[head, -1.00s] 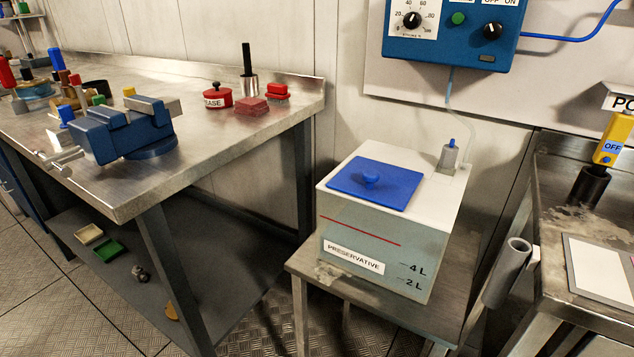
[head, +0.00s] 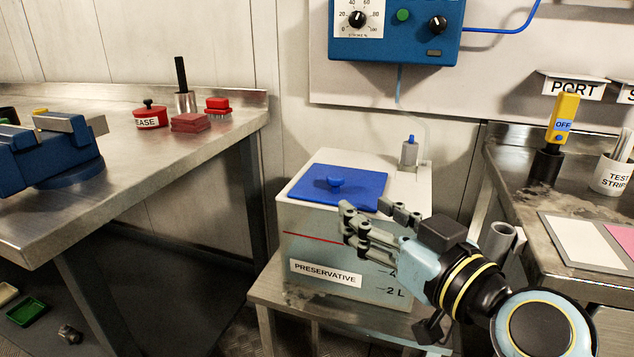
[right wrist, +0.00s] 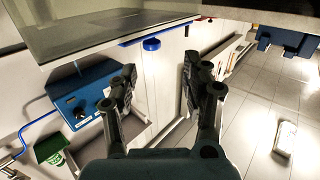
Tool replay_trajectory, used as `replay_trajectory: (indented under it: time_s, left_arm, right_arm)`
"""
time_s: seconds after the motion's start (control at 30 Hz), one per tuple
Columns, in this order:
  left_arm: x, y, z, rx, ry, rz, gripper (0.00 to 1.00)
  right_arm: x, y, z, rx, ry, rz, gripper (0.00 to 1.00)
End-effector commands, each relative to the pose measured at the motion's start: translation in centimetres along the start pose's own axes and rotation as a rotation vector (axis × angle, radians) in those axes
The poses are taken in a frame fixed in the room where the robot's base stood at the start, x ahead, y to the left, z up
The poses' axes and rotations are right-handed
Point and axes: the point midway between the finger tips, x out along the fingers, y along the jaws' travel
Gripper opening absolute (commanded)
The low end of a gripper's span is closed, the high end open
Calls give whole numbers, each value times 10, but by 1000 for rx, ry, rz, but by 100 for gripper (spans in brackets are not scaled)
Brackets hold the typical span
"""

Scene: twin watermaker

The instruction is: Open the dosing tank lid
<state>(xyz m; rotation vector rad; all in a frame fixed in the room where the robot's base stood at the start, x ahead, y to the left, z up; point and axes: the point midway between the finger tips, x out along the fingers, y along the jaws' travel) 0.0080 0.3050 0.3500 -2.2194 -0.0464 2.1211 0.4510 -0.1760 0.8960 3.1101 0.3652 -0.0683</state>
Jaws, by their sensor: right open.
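The dosing tank (head: 300,232) is a pale box labelled PRESERVATIVE on a metal stand. My right gripper (head: 368,209) is open and empty, in front and to the right of the lid, apart from the knob. In the right wrist view the gripper's spread fingers (right wrist: 163,82) show below the tank wall (right wrist: 100,22), with the blue knob (right wrist: 151,44) beyond them between the fingertips. My left gripper is not in view.
A grey fitting (head: 409,153) with a tube stands at the lid's back right. A blue pump box (head: 395,30) hangs on the wall above. A grey tube holder (head: 500,242) is right of the tank. A bench with a blue vise (head: 50,150) is left.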

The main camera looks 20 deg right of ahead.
Motion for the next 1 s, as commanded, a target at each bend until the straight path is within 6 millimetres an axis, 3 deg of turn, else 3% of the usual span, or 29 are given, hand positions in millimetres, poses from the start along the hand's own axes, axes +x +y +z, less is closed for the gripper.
replay_trajectory:
  time_s: [0.27,0.7,1.0]
  left_arm:
    - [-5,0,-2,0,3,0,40]
    - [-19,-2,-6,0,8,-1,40]
    - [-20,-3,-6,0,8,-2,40]
  right_arm:
    - [19,9,-10,4,48,45,48]
    - [99,12,-12,4,44,44,48]
    - [113,13,-12,5,43,44,48]
